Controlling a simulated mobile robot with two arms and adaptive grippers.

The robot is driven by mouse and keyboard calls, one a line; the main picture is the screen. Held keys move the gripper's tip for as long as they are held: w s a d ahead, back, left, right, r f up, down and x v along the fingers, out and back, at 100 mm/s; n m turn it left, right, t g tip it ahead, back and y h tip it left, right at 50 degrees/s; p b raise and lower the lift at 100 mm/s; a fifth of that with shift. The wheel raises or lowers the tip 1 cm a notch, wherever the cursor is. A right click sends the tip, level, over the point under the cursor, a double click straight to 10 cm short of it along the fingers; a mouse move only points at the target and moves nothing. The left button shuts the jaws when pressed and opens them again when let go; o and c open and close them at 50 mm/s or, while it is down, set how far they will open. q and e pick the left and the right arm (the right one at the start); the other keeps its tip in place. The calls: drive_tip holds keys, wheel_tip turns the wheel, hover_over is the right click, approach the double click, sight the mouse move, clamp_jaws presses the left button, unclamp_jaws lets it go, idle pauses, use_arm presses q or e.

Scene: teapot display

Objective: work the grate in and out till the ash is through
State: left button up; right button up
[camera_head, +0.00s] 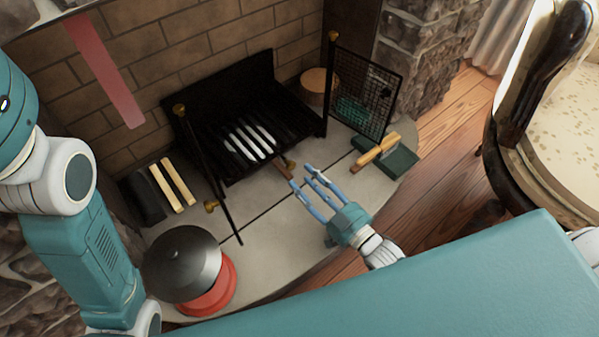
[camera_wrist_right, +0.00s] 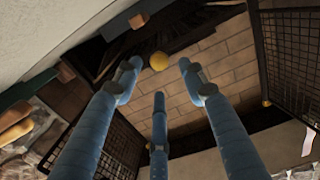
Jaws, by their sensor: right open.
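The black grate (camera_head: 213,146) sits in the brick fireplace, with pale light showing between several of its bars. A small brass-coloured knob (camera_head: 291,163) shows low at its front right. My right gripper (camera_head: 307,178) is open and empty, with its three blue fingers spread just in front of that knob. In the right wrist view, a round yellow knob (camera_wrist_right: 159,61) appears between the open fingertips (camera_wrist_right: 160,78), with no clear contact. I cannot see any ash clearly. My left arm comes in at the left, but its gripper is out of view.
A mesh screen (camera_head: 368,92) stands right of the grate. A dustpan (camera_head: 398,158) with a wooden-handled brush (camera_head: 375,150) lies on the hearth. Light wood sticks (camera_head: 170,185) lie at left. The front middle hearth (camera_head: 275,235) is clear.

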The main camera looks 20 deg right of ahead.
drive_tip(key=v, duration=0.8)
